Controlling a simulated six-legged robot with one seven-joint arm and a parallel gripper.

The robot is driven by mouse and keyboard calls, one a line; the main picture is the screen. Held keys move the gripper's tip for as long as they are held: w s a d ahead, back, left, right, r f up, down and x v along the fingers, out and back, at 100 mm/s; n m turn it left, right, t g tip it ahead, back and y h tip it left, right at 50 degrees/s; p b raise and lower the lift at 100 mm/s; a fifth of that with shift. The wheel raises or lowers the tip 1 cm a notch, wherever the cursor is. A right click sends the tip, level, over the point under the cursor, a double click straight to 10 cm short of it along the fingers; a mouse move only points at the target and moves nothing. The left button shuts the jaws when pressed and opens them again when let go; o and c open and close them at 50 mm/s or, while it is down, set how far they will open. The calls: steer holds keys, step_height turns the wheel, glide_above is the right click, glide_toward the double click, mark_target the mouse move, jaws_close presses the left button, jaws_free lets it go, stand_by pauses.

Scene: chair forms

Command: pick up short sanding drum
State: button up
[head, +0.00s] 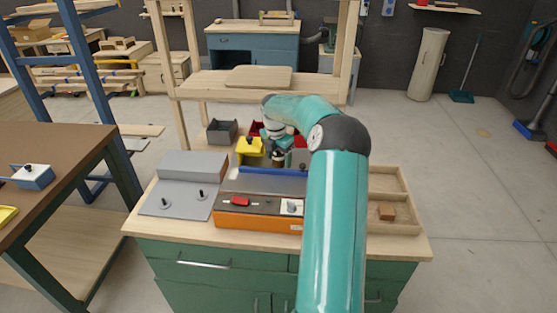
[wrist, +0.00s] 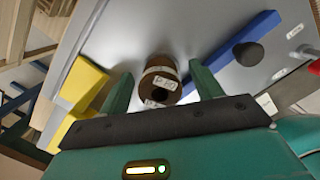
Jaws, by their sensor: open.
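The sanding drum (wrist: 160,84) is a short brown cylinder with a dark hole in its end and pale labels. In the wrist view it lies between the two green fingers of my gripper (wrist: 160,74), with a gap visible on each side. My gripper is open, with the drum not clamped. In the head view my gripper (head: 279,153) reaches down over the back of the orange-fronted machine (head: 259,213), and my arm hides part of the area. Whether the fingers reach far enough along the drum is hard to tell.
A blue bar (head: 272,172) and a yellow block (head: 250,146) are close to my gripper. A grey plate with two upright pegs (head: 180,201) lies left. Dark and red bins (head: 222,131) stand behind. A wooden tray (head: 401,226) holding a small block is right. A shelf (head: 215,84) overhangs behind.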

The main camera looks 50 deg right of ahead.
steer(key=shift+f, duration=0.1)
steer(key=shift+c, duration=0.5)
steer(key=c, duration=1)
